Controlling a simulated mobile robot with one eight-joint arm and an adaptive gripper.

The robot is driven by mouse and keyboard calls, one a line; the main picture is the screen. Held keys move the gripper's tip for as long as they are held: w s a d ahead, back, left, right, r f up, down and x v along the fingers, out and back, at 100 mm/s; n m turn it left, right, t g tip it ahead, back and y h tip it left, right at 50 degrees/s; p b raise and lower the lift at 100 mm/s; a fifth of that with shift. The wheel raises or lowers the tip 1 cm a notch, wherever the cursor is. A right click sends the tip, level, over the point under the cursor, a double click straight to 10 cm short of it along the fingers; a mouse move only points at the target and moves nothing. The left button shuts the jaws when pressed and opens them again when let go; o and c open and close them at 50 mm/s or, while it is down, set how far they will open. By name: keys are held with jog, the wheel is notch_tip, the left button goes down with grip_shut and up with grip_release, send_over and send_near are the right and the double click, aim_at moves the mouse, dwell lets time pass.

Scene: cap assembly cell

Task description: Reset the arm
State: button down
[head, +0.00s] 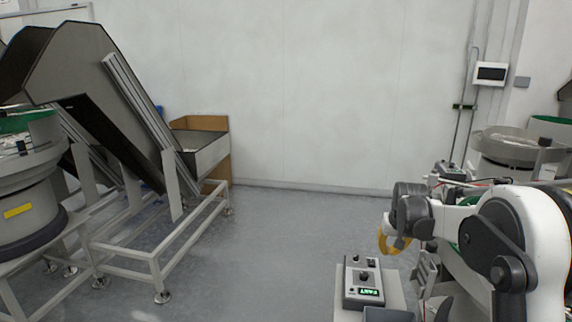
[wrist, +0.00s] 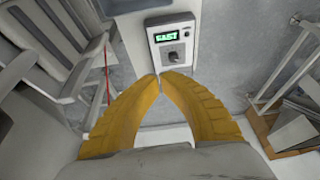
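My arm stands bent at the right of the head view, with its white and dark links in front of the machines there. My gripper (head: 387,243) hangs at the end of it, above and beyond the control box. In the wrist view, the two yellow fingers of my gripper (wrist: 158,76) curve in and their tips meet or nearly meet. Nothing shows between them. The grey control box (head: 362,283) has a knob and a lit green display. It also shows in the wrist view (wrist: 186,50), just past the fingertips, with a display that seems to read "FAST".
A bowl feeder (head: 22,195) and a large inclined hopper conveyor (head: 95,100) on a white frame stand at left. Another bowl feeder (head: 510,145) is behind my arm at right. The grey floor (head: 285,235) in the middle is clear up to the wall.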

jog(key=s+a+r, duration=0.3)
jog(key=s+r, duration=0.1)
jog(key=s, duration=0.3)
jog(key=s+a+r+n+t, duration=0.1)
jog(key=s+a+r, duration=0.25)
jog(key=s, duration=0.25)
jog(key=s+a+r, duration=0.2)
jog(key=s+r, duration=0.3)
jog(key=s, duration=0.2)
jog(key=s+a+f+t, duration=0.1)
jog(key=s+a+f, duration=0.1)
jog(key=s, duration=0.7)
jog(key=s+a+f, duration=0.2)
jog(key=s, duration=0.7)
jog(key=shift+s+a+f+n+t+y, duration=0.2)
jog(key=shift+s+f+n+t+y, duration=0.15)
jog(key=shift+f+n+t+y, duration=0.05)
